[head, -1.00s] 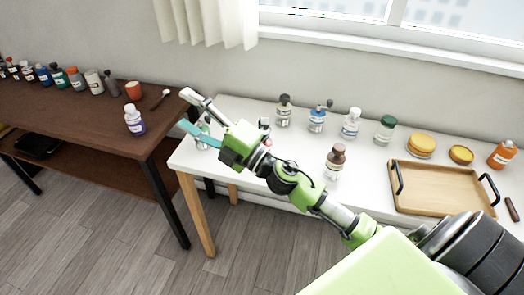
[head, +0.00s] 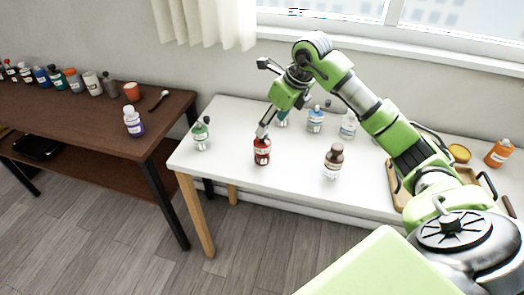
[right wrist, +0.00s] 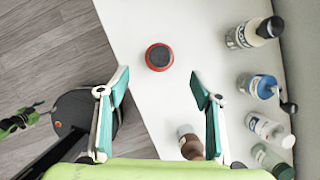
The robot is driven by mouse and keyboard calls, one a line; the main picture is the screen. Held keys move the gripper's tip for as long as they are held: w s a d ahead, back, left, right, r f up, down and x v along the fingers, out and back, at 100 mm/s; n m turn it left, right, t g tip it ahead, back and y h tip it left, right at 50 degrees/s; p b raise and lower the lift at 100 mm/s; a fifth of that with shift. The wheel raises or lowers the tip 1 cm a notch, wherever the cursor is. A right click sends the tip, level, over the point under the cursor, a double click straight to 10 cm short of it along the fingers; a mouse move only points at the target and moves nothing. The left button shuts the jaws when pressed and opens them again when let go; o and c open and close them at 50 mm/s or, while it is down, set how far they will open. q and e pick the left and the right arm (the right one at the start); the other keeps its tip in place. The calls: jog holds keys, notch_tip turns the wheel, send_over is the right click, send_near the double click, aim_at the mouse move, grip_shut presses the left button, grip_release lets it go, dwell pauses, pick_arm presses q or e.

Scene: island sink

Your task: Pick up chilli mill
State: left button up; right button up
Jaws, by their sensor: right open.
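The chilli mill, a red bottle with a dark top (head: 262,152), stands upright near the front edge of the white table. In the right wrist view it is seen from above as a red ring with a dark centre (right wrist: 159,57). My right gripper (head: 262,98) is open and empty above the table, one finger overlapping the mill's top in the head view. In the right wrist view the open fingers (right wrist: 159,74) are apart and the mill shows centred just beyond their tips. I cannot tell whether a finger touches it.
A blue bottle (head: 316,120) and others line the back. A wooden tray (head: 391,178) is partly hidden by my arm. A brown table (head: 80,112) stands left.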

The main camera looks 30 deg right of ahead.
aim_at(258, 144)
jog(key=p+x, duration=0.1)
jog(key=x, duration=0.7)
jog(key=shift+a, duration=0.15)
jog(key=shift+w+a+f+p, duration=0.1)
jog(key=shift+w+f+p, duration=0.25)
jog(key=shift+f, duration=0.15)
jog(key=p+x, duration=0.1)
jog(key=x, duration=0.3)
jog(key=shift+w+f, duration=0.1)
jog(key=shift+w, duration=0.1)
jog(key=shift+c, duration=0.3)
jog(key=c, duration=1.2)
